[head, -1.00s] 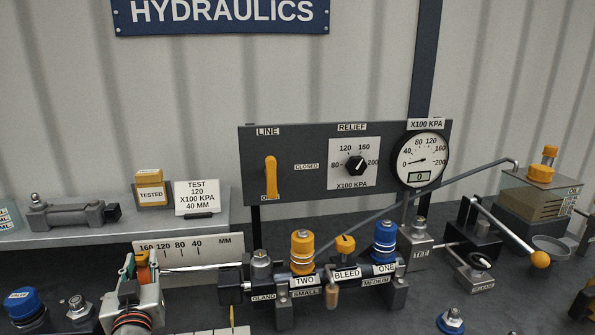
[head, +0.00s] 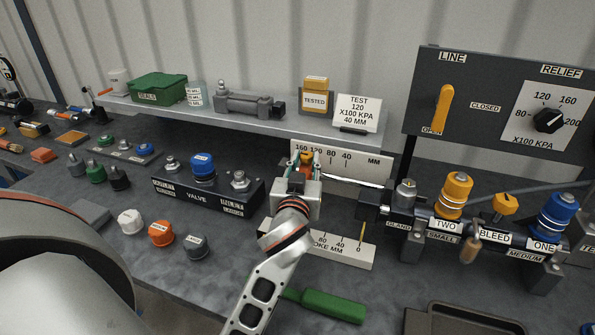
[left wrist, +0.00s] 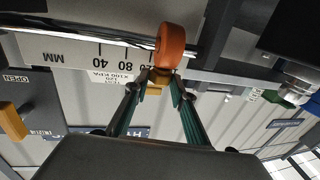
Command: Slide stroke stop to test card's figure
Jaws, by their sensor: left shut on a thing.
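The stroke stop is an orange collar (head: 307,156) on a thin bright rod, in front of the upright MM scale (head: 340,158) near its 160 and 120 marks. My left gripper (head: 304,169) is shut on it from the front. In the left wrist view, the orange stop (left wrist: 172,42) is at the fingertips (left wrist: 161,76), and the scale (left wrist: 75,50) appears upside down. The stop hides part of the numbers beyond 80. The test card (head: 357,113) reads TEST 120 X100 KPA 40 MM and stands on the shelf behind. My right gripper is out of view.
A yellow TESTED block (head: 315,97) and a grey cylinder (head: 248,105) stand on the shelf. A valve block (head: 208,190) is left of my gripper. Couplers TWO (head: 455,195) and ONE (head: 558,218) are to the right. A lower stroke scale (head: 340,250) lies in front.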

